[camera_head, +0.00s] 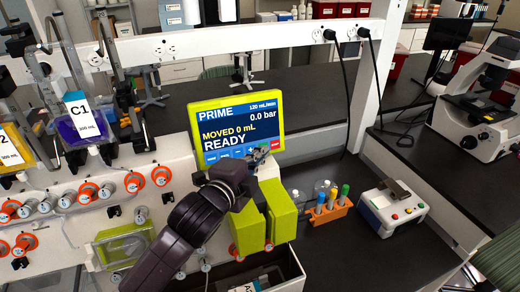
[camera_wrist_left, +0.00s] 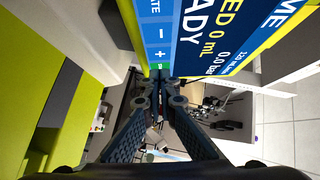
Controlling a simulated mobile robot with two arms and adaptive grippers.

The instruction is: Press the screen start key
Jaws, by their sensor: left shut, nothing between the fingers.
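The screen (camera_head: 237,128) has a yellow-green frame and reads PRIME, 120 mL/min, 0.0 bar, MOVED 0 mL and READY. A row of keys runs along its bottom edge: blue ones, then a green key (camera_head: 263,148), then a red key (camera_head: 276,144). The green key's label is too small to read. My left gripper (camera_head: 258,157) is shut and empty, with its tips just below the green key. In the left wrist view, the tips (camera_wrist_left: 163,76) are close to the screen (camera_wrist_left: 215,35), beyond the plus key. They mostly hide the green key; I cannot tell whether they touch it. My right gripper is not in view.
Yellow-green blocks (camera_head: 281,213) stand below the screen. An orange rack (camera_head: 327,212) with capped tubes and a small white device (camera_head: 392,207) with coloured buttons sit on the dark bench to the right. A microscope (camera_head: 477,115) stands farther right. A bag labelled C1 (camera_head: 85,120) hangs at left.

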